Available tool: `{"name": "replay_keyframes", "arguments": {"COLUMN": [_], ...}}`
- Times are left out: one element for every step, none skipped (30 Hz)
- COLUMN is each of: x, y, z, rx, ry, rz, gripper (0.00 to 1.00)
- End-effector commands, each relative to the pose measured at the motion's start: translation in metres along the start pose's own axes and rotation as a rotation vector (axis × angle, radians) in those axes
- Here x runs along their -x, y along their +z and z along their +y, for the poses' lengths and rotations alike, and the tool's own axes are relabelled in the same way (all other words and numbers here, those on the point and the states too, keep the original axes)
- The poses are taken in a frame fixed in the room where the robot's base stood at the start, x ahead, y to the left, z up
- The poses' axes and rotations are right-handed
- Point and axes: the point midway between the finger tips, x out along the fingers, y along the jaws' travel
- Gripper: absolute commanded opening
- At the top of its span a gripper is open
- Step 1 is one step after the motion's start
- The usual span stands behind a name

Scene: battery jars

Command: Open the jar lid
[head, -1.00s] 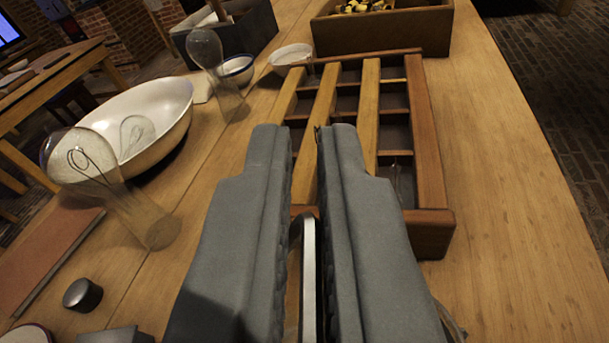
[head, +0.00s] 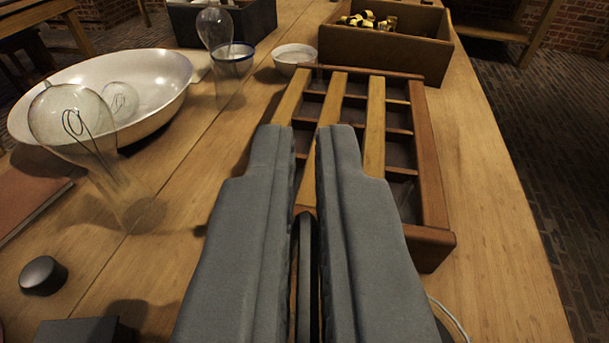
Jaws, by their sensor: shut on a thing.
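My gripper (head: 305,135) fills the lower middle of the view, with its two grey padded fingers close together. It is shut on a thin dark piece with a rounded top edge (head: 307,280), seen edge-on low between the fingers. This looks like part of the jar lid, but the fingers hide most of it. No jar body can be made out. A thin pale curved line (head: 450,318) shows just right of the right finger, and I cannot tell what it is.
A wooden compartment rack (head: 433,170) stands just beyond the fingertips. Behind it are a wooden box (head: 385,48) with yellow-and-black pieces and a small white bowl (head: 294,58). At left are a large white basin (head: 160,70), a glass bulb (head: 75,125) and a dark knob (head: 43,275). The table's right side is clear.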

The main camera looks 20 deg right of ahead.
Motion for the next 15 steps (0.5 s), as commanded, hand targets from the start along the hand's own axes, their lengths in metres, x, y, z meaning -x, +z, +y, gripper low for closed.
{"name": "replay_keyframes", "arguments": {"x": [-0.0003,-0.0003,-0.0003,-0.0004,-0.0003,-0.0003,-0.0003,-0.0003,-0.0003,-0.0003,-0.0003,-0.0002,-0.0002,-0.0002,-0.0002], "y": [0.0021,0.0021,0.0022,0.0022,0.0022,0.0022,0.0022,0.002,0.0017,0.0015,0.0014,0.0012,0.0012,0.001,0.0009], "z": [0.0001,0.0002,0.0002,0.0002,0.0002,0.0003,0.0003,0.0003,0.0003,0.0003,0.0003,0.0003,0.0003,0.0003,0.0003], "rx": [0.002,0.002,0.002,0.002,0.002,0.002,0.002,0.001,0.001,0.001,0.001,0.001,0.001,0.001,0.001], "ry": [0.0,0.0,0.0,0.0,0.0,0.0,0.0,0.0,0.0,0.0,0.0,0.0,0.0,0.0,0.0], "rz": [-0.003,-0.003,-0.003,-0.003,-0.003,-0.003,-0.003,-0.002,-0.002,-0.002,-0.002,-0.001,-0.001,-0.001,-0.001], "gripper": [0.0,0.0,0.0,0.0,0.0,0.13,0.19,0.25,0.27,0.27,0.27,0.27,0.27,0.27,0.27]}}
